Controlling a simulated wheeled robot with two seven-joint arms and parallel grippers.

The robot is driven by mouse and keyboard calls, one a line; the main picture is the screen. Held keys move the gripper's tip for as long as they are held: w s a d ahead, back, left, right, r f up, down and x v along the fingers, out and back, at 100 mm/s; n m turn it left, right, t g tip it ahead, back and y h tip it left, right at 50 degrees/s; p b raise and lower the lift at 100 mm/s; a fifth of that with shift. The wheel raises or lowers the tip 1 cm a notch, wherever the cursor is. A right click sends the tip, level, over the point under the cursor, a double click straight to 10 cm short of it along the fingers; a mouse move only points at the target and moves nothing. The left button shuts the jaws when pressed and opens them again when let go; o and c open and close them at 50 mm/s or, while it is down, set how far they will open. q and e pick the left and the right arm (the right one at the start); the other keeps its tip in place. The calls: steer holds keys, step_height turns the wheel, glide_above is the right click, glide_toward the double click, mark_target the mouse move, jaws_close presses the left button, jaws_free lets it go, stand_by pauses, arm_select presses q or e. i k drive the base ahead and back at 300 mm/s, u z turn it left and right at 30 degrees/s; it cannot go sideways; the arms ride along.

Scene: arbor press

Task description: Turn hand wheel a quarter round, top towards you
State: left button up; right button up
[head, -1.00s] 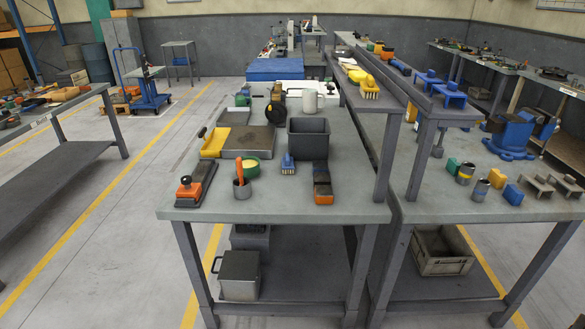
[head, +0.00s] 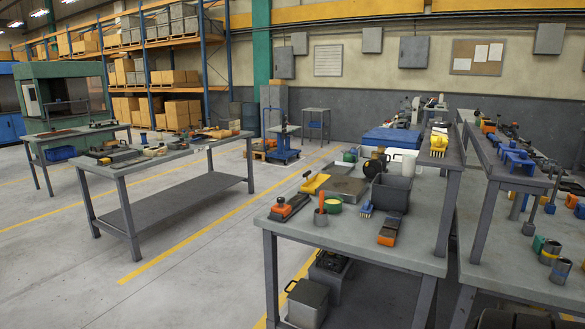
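I cannot make out an arbor press or its hand wheel for certain in the head view. A dark round object (head: 374,165) stands towards the back of the middle workbench, partly behind a grey bin; it is too small to tell what it is. Neither of my grippers is in view.
The middle workbench (head: 300,239) holds a grey bin (head: 391,194), an orange-and-black tool (head: 289,207), a yellow scoop (head: 313,184) and an orange-ended block (head: 388,233). Another workbench (head: 206,156) stands left, with open floor (head: 200,285) between. A green machine (head: 65,97) and shelving stand behind.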

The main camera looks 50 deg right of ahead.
mark_target(371, 167)
steer(key=u, duration=0.2)
steer(key=i, duration=0.4)
steer(key=z, duration=0.65)
steer(key=i, duration=2.2)
steer(key=z, duration=0.65)
steer(key=i, duration=2.55)
steer(key=z, duration=1.4)
steer(key=i, duration=1.4)
steer(key=z, duration=1.25)
